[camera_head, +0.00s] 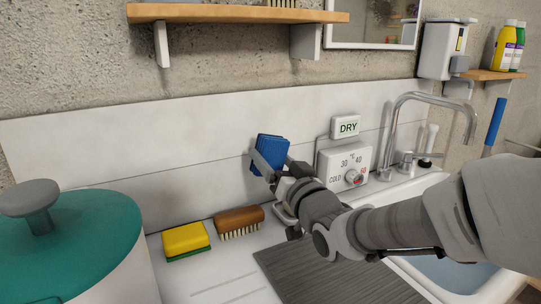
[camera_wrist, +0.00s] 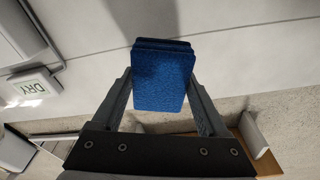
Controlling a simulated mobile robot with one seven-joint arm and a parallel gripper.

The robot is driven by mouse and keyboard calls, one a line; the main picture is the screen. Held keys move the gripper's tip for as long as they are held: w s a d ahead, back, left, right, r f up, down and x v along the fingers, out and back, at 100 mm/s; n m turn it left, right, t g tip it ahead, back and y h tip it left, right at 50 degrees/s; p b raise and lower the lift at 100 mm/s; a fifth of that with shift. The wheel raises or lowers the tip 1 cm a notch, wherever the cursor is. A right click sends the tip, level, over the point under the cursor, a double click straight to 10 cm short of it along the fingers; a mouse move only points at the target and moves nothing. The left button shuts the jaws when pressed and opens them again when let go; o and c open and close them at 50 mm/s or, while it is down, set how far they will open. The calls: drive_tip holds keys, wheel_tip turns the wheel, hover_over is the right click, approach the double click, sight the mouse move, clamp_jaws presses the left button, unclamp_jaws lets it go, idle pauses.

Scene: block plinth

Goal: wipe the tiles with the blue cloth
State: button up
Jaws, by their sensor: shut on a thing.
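My gripper (camera_head: 268,166) is shut on the folded blue cloth (camera_head: 271,150) and holds it upright close to the white wall tiles (camera_head: 110,150). In the wrist view the cloth (camera_wrist: 162,75) sits between the two fingers of my gripper (camera_wrist: 162,88), with the pale tiles (camera_wrist: 230,40) behind it. I cannot tell whether the cloth touches the tiles. My forearm hides part of the counter and of the sink.
A yellow and green sponge (camera_head: 186,240) and a brown brush (camera_head: 239,222) lie on the counter below. A teal-lidded container (camera_head: 70,240) stands at left. A dial unit (camera_head: 342,168), a DRY sign (camera_head: 346,127) and a tap (camera_head: 432,100) are at right. A shelf (camera_head: 230,14) hangs above.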

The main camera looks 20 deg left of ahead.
drive_tip(key=shift+d, duration=0.1)
drive_tip(key=shift+v, duration=1.5)
drive_tip(key=shift+d+r, duration=0.1)
drive_tip(key=shift+r, duration=0.1)
